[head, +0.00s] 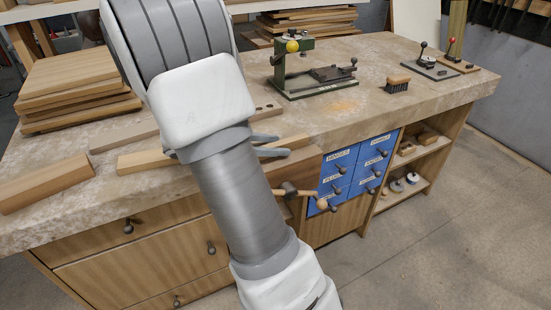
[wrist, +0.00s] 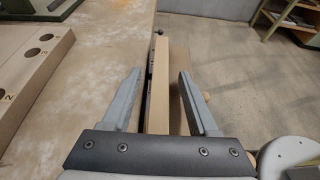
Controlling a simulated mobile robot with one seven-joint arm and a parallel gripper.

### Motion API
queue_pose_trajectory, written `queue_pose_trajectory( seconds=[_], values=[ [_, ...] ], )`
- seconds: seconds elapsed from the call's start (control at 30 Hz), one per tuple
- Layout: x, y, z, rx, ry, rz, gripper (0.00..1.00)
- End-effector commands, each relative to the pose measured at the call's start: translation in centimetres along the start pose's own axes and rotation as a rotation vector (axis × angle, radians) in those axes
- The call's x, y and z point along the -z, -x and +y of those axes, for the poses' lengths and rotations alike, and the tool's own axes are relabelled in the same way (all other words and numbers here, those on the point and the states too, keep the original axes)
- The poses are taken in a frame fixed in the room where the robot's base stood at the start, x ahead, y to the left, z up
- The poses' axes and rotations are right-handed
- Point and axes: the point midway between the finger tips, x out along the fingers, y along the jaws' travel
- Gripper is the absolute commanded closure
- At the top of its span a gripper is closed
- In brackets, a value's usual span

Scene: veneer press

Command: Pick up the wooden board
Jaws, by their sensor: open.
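The wooden board, a long pale plank (head: 145,161), lies along the front edge of the bench, its middle hidden by my arm in the head view. In the wrist view, the board (wrist: 160,90) runs lengthwise between the two grey fingers. My gripper (head: 283,145) is open around it, one finger on each side. In the wrist view, my gripper (wrist: 159,74) shows gaps on both sides of the board, with no clear contact. The height of the fingertips relative to the board is hard to tell.
A plank with numbered holes (wrist: 30,85) lies behind on the bench. Another block (head: 45,182) and stacked boards (head: 78,85) are at left. A green press (head: 300,70) and a brush (head: 397,85) stand farther right. Blue drawers (head: 350,172) are below the bench edge.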

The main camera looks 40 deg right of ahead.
Motion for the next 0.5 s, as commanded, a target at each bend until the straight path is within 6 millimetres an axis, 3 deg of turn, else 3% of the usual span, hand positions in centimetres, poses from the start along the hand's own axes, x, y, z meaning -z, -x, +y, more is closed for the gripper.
queue_pose_trajectory(
  seconds=[0.07, 0.4, 0.5],
  values=[
    [-0.05, 0.05, 0.00, 0.000, 0.000, 0.000, 0.40],
    [-0.03, 0.06, -0.01, 0.000, 0.000, 0.000, 0.99],
    [-0.03, 0.07, -0.01, 0.000, 0.000, 0.000, 1.00]
  ],
)
